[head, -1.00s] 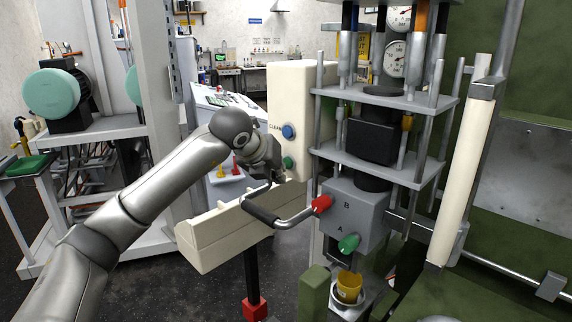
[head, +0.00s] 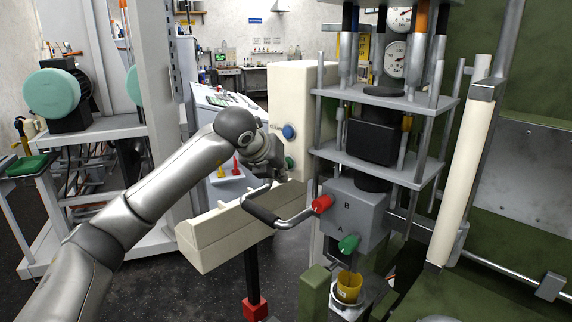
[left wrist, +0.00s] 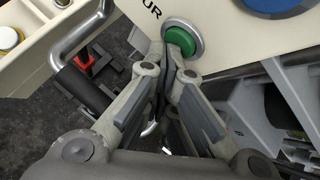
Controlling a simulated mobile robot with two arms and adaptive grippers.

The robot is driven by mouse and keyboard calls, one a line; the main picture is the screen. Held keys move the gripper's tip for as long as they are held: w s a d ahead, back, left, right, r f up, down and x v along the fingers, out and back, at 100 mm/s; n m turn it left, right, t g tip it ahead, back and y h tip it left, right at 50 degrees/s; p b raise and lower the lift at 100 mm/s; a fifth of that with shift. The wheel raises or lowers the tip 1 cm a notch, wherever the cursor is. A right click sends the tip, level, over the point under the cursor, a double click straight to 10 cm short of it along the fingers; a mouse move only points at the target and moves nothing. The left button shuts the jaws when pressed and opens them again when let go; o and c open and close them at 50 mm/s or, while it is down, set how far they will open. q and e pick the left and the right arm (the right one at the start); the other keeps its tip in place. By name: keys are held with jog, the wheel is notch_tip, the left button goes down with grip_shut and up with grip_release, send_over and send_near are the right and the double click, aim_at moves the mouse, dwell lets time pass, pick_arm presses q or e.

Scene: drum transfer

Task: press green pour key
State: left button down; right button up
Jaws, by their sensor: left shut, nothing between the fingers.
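The green pour key (head: 290,163) is a round button low on the cream panel, below a larger blue button (head: 289,131). In the left wrist view the green key (left wrist: 181,40) sits in a metal ring, beside lettering ending in "UR". My left gripper (head: 279,173) is just left of and slightly below the key in the head view. In the left wrist view its fingers (left wrist: 172,62) are together and empty, with the tips at the lower edge of the key. I cannot tell whether they touch it. My right gripper is not in view.
A bent metal handle with a black grip (head: 263,213) and a cream trough (head: 225,228) lie below my left arm. A grey block with a red knob (head: 322,204) and a green knob (head: 349,243) stands to the right. A yellow cup (head: 349,286) is below it.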

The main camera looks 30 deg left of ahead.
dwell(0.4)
pick_arm(q)
jog(key=shift+s+a+b, duration=0.2)
jog(key=shift+s+b, duration=0.4)
jog(key=shift+s, duration=0.15)
jog(key=s+b, duration=0.1)
jog(key=s, duration=0.1)
jog(key=s+a+b, duration=0.1)
jog(key=s+b, duration=0.1)
jog(key=s, duration=0.1)
jog(key=shift+a, duration=0.15)
jog(key=shift+f, duration=0.1)
dwell(0.3)
